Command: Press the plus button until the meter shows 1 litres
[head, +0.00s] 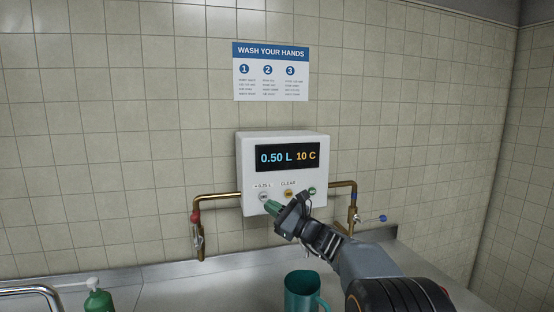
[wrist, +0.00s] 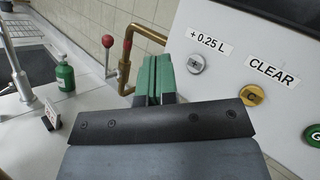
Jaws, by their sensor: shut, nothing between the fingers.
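A white water meter box (head: 287,207) is fixed on the tiled wall. Its dark display (head: 287,157) reads 0.50 L and 10 C. The plus button, grey and labelled + 0.25 L, is at the lower left of the box (head: 263,197); it also shows in the wrist view (wrist: 196,64). The yellow CLEAR button (head: 288,193) is to its right, and a green button (head: 312,191) is further right. My gripper (head: 271,207) is shut and empty, with green fingertips just below the plus button in the head view. In the wrist view the fingertips (wrist: 153,75) are left of the plus button, apparently apart from it.
A teal jug (head: 301,292) stands below on the counter. A green soap bottle (head: 98,298) is at the left near a tap (head: 35,291).

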